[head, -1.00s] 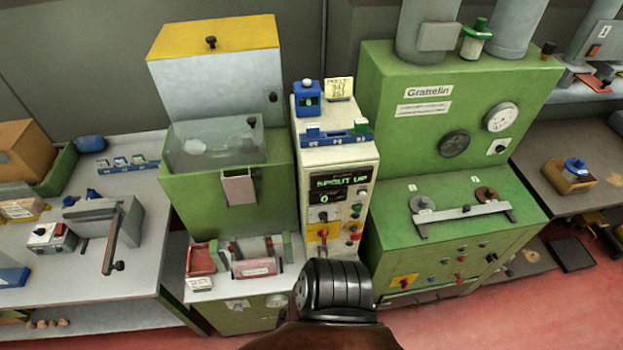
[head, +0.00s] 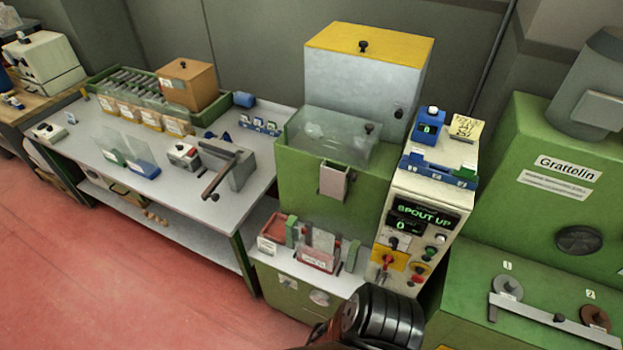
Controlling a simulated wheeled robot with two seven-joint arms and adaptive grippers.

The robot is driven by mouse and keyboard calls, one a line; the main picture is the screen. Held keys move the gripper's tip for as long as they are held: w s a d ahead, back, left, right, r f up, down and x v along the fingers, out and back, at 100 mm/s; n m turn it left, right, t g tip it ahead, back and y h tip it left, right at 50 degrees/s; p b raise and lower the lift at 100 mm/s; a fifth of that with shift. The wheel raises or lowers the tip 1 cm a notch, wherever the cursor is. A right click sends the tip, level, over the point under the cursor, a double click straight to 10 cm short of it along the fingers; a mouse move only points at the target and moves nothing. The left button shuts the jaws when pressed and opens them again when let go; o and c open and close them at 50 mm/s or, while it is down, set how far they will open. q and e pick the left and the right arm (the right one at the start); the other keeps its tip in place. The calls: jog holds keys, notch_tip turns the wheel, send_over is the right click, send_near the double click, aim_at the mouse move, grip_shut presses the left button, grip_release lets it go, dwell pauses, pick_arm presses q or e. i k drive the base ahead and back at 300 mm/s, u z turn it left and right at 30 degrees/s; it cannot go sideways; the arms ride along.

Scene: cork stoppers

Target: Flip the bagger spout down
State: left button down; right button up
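The bagger is a green machine (head: 290,200) with a clear bin on top and a yellow-lidded grey box (head: 362,82) behind it. A small grey metal spout (head: 333,182) sits on its front face. The white control panel (head: 411,225) to its right has a display (head: 424,212) that reads "SPOUT UP" with a 0 below. Below it are a red-handled switch on a yellow plate (head: 389,261) and several knobs and buttons. Neither of my grippers is in view. A black ribbed part of my own body shows at the bottom.
Below the spout, a shelf (head: 262,262) holds a red tray (head: 277,229) and a small rack. A grey workbench (head: 110,165) with boxes and a clamp-like device stands left. The red floor (head: 100,270) is open at front left.

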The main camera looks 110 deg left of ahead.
aim_at(333, 183)
jog(key=u, duration=3.35)
jog(key=i, duration=0.5)
jog(key=z, duration=1.7)
jog(key=k, duration=0.75)
jog(key=u, duration=1.7)
